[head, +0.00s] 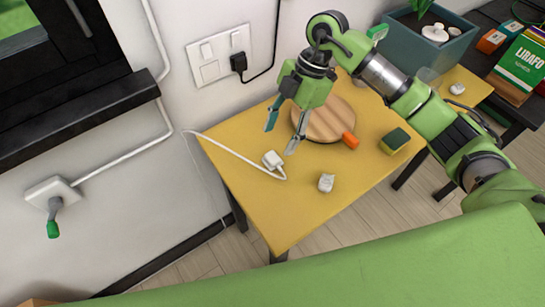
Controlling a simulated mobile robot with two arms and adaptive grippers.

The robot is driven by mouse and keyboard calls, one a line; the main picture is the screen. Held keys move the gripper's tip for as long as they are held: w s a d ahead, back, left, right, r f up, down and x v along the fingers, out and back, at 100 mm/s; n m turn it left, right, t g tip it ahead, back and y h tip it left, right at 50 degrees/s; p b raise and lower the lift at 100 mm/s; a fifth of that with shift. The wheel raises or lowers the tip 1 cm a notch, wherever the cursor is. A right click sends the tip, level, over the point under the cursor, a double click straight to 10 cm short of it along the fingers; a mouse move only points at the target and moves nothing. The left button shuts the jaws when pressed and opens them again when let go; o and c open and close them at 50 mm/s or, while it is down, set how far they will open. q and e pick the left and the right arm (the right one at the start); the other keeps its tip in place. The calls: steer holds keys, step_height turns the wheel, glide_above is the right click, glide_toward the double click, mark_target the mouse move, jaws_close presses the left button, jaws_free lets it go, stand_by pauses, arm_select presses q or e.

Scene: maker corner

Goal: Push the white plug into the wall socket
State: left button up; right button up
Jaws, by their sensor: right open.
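The white plug (272,160) lies on the yellow table (240,185) near its wall-side edge. A white cable (232,152) runs from it toward the wall. My right gripper (281,138) is open and empty, fingers pointing down just beyond the plug in the picture; I see no contact. The white wall plate (220,58) is above the table, with small square parts. A black plug (238,62) with a black cable sits at its lower right; the square at its lower left shows no plug. My left gripper is out of view.
A round wooden board (328,119) with an orange part (350,140) lies behind the gripper. A small white object (326,182) and a green-and-yellow sponge (394,140) are on the table. A white wall box (53,191) with a green-tipped part is at left.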

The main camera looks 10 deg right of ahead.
mark_target(273, 156)
steer(key=shift+s+a+f, duration=0.1)
steer(key=shift+a+f, duration=0.15)
steer(key=shift+f, duration=0.35)
steer(key=shift+d+p+x, duration=0.2)
steer(key=shift+p+x, duration=0.4)
steer(key=shift+x, duration=2)
steer(key=shift+s, duration=0.1)
steer(key=c, duration=1.1)
